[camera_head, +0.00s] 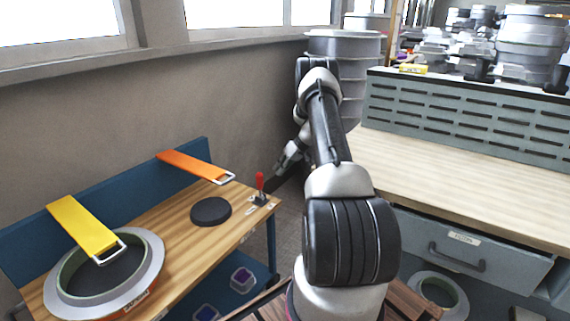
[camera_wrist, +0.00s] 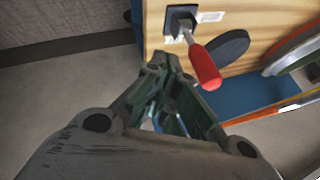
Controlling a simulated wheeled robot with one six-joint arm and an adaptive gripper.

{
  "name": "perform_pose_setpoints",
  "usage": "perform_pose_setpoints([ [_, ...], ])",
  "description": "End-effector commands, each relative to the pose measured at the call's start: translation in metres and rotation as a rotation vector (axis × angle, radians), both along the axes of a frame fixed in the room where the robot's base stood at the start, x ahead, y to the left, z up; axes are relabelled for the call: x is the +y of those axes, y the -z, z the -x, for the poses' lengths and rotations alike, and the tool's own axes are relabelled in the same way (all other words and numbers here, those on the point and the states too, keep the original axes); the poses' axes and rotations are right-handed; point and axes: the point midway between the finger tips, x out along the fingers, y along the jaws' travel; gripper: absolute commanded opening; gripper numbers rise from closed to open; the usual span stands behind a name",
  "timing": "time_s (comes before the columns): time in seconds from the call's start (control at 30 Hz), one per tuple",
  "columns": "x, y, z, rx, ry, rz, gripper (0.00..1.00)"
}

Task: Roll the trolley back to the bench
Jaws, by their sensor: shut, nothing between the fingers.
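A wooden-topped unit with a blue frame and back panel (camera_head: 176,236), seemingly the trolley, stands at the left; its wheels do not show. The grey bench (camera_head: 455,172) with a pale wooden top stands at the right, across a gap. My gripper (camera_head: 281,166) is shut and empty, just beyond the lever in the head view. In the wrist view my gripper (camera_wrist: 166,66) has its fingertips beside the red handle (camera_wrist: 202,66), which is not between the fingers. I cannot tell whether they touch.
The blue-framed unit carries a round mould (camera_head: 148,270), a black disc (camera_head: 211,211), a yellow strap (camera_head: 82,226) and an orange strap (camera_head: 190,164). Grey drums (camera_head: 352,82) stand at the back. A window wall (camera_head: 150,100) runs behind. Bare floor shows in the gap.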

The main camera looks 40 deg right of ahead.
Motion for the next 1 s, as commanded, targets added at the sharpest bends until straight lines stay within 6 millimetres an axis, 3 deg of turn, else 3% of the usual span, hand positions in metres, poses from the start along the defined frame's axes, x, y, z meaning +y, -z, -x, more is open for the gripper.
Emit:
perform_pose_setpoints([
  [0.17, 0.018, 0.031, -0.015, 0.003, -0.002, 0.000, 0.00],
  [0.43, 0.051, 0.029, -0.016, 0.000, -0.001, 0.000, 0.00],
  [1.0, 0.059, 0.028, -0.015, 0.000, 0.000, 0.001, 0.00],
])
